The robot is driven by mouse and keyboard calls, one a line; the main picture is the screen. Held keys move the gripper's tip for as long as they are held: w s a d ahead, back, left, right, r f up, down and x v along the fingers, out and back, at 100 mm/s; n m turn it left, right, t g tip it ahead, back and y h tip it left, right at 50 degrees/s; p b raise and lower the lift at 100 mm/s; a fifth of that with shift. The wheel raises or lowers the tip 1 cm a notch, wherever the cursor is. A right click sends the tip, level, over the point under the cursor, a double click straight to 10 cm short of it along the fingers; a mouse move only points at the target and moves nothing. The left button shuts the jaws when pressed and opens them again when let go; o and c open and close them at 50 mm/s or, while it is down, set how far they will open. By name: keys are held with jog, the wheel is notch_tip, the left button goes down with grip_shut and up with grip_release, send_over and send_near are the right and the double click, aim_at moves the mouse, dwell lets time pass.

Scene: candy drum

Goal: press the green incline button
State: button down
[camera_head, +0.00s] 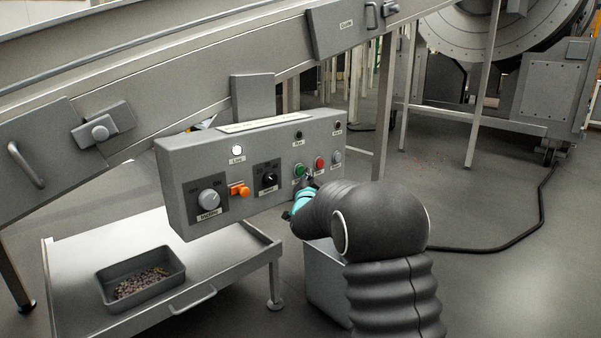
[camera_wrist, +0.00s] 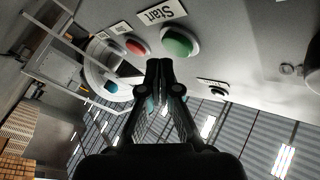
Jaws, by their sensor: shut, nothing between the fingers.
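The green button (camera_head: 299,170) is on the right part of the grey control panel (camera_head: 215,165). In the wrist view the green button (camera_wrist: 179,41) is large, with a label reading "Start" beside it. My gripper (camera_head: 308,180) is at the panel face, just beside the green button and partly hidden by my own arm. In the wrist view my gripper (camera_wrist: 158,66) is shut and empty, its tips close to the green button's edge. I cannot tell whether they touch it.
A red button (camera_head: 320,162) sits right of the green one, with a pale button (camera_head: 337,156) beyond. An orange switch (camera_head: 240,190) and black and grey knobs are to the left. A low table (camera_head: 215,268) with a candy tray (camera_head: 112,275) stands below.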

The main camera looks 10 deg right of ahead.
jog(key=shift+w, duration=0.1)
dwell(0.5)
jog(key=shift+w+a+b, duration=0.25)
jog(key=shift+b, duration=0.05)
